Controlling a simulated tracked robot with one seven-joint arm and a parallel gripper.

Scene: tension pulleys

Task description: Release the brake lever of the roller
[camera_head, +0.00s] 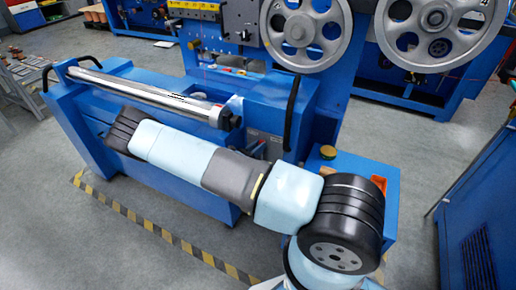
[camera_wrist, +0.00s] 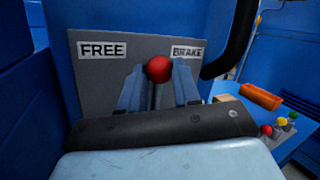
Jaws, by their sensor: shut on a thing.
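The brake lever's red knob (camera_wrist: 159,69) is in the middle of the wrist view, in front of a grey plate (camera_wrist: 95,75). The plate has a FREE label (camera_wrist: 102,50) on the left and a BRAKE label (camera_wrist: 188,52) on the right. The knob is between the labels, nearer BRAKE. My gripper (camera_wrist: 159,88) is shut on the lever, with one finger on each side of the knob. The lever's lower part is hidden by my gripper. The long chrome roller (camera_head: 150,92) lies on the blue machine in the head view; my arm passes in front of the machine.
A black curved handle (camera_wrist: 232,42) rises right of the plate. An orange block (camera_wrist: 261,97) and coloured buttons (camera_wrist: 280,122) are farther right. Two large grey pulley wheels (camera_head: 304,32) (camera_head: 432,28) stand at the back. Yellow-black tape (camera_head: 150,226) marks the floor.

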